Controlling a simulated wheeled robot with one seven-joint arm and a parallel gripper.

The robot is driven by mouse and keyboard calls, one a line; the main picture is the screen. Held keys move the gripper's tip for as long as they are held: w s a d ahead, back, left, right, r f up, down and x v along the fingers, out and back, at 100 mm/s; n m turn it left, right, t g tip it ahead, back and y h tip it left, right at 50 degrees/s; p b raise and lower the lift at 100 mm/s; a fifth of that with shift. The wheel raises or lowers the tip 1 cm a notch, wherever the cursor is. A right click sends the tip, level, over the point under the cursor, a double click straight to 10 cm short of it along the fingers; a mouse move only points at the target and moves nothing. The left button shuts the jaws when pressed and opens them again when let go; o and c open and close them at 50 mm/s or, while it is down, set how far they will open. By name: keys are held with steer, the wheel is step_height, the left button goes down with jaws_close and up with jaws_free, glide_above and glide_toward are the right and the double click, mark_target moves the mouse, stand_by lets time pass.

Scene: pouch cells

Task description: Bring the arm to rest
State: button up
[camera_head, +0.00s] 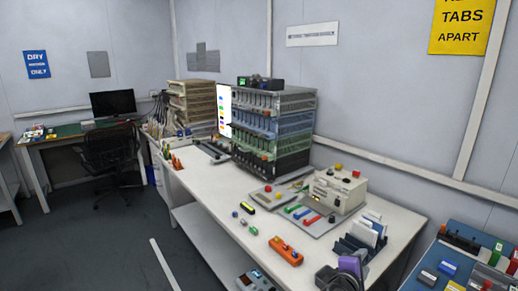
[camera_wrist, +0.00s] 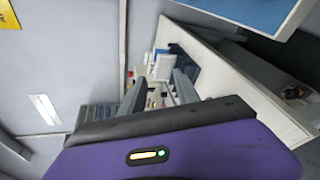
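My gripper (camera_head: 345,272) shows at the bottom of the head view as a purple and dark shape, at the near right end of the white bench (camera_head: 225,198). Its fingers are not clear there. In the wrist view my gripper (camera_wrist: 160,82) has its purple body at the bottom and two grey fingers standing apart, with nothing seen between them. The bench (camera_wrist: 235,75) shows tilted behind the fingers.
A rack of stacked units (camera_head: 272,130), a cream box with knobs (camera_head: 338,190), a blue holder with white pouches (camera_head: 362,238) and an orange tool (camera_head: 286,250) are on the bench. A blue-topped table (camera_head: 440,262) stands at the right. Floor (camera_head: 120,240) is clear at the left.

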steer(key=s+a+f+m+t+y+b, duration=0.1)
steer(key=s+a+f+m+y, duration=0.15)
steer(key=s, duration=0.35)
steer(key=s+a+f+m+t+y, duration=0.1)
steer(key=s+a+f+t+y, duration=0.15)
steer(key=s+a, duration=0.2)
steer(key=s+a+f+m+t+y+b, duration=0.1)
steer(key=s+a+f+m+y, duration=0.2)
steer(key=s, duration=0.4)
steer(key=s+r+m+b, duration=0.2)
steer(key=s+m, duration=0.2)
steer(key=s, duration=1.4)
steer(key=s+r+m+y+b, duration=0.1)
steer(key=s+r+m+b, duration=0.1)
steer(key=s, duration=1.6)
steer(key=shift+s+d+r+m+g, duration=0.35)
steer(key=shift+r+m+g, duration=0.1)
steer(key=shift+m, duration=0.4)
